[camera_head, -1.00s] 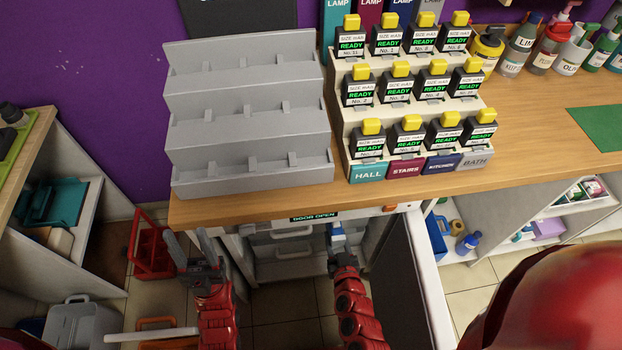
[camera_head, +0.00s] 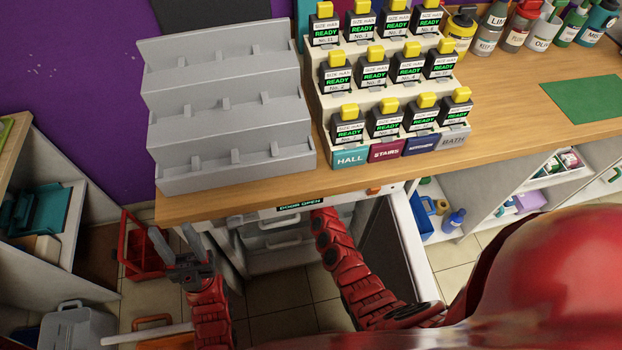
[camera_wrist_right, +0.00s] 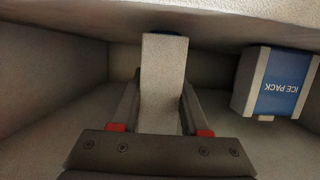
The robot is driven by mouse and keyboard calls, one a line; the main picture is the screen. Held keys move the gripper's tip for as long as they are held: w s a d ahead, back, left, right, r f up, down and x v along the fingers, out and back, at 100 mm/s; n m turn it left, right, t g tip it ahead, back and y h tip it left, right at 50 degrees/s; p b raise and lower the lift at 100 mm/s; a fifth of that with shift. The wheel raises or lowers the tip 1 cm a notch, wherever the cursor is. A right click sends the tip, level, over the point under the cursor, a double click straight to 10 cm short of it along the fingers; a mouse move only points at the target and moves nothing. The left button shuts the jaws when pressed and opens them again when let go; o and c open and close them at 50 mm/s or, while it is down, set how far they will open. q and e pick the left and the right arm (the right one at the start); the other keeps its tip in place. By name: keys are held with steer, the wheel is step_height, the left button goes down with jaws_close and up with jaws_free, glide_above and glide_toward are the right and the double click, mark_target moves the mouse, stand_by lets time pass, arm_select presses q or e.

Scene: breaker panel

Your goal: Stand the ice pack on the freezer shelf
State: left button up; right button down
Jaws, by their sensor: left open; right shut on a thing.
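In the right wrist view my right gripper (camera_wrist_right: 161,100) is shut on a pale block, the held ice pack (camera_wrist_right: 163,70), seen end-on between the fingers. It is inside a grey-white freezer compartment (camera_wrist_right: 210,68), close to the pale surface along the picture's top edge; I cannot tell if it touches. A second ice pack (camera_wrist_right: 283,82), white with a blue label reading upside down here, is at the right against that same surface. In the head view my right arm reaches under the counter, hiding its gripper. My left gripper (camera_head: 176,242) is open and empty, left of the freezer (camera_head: 285,240).
The freezer door (camera_head: 408,235) stands open to the right of my right arm. The wooden counter (camera_head: 235,203) overhangs the opening, with a "DOOR OPEN" sign (camera_head: 299,204). A red crate (camera_head: 143,250) and a grey bin (camera_head: 77,325) are on the floor left.

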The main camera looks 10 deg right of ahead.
steer(key=shift+w+f, duration=0.1)
steer(key=shift+f, duration=0.15)
steer(key=shift+f, duration=0.15)
steer(key=shift+c, duration=2)
jaws_free()
steer(key=shift+r, duration=0.25)
steer(key=p+v, duration=0.1)
steer(key=v, duration=1.1)
steer(key=shift+p, duration=0.3)
steer(key=shift+f, duration=0.1)
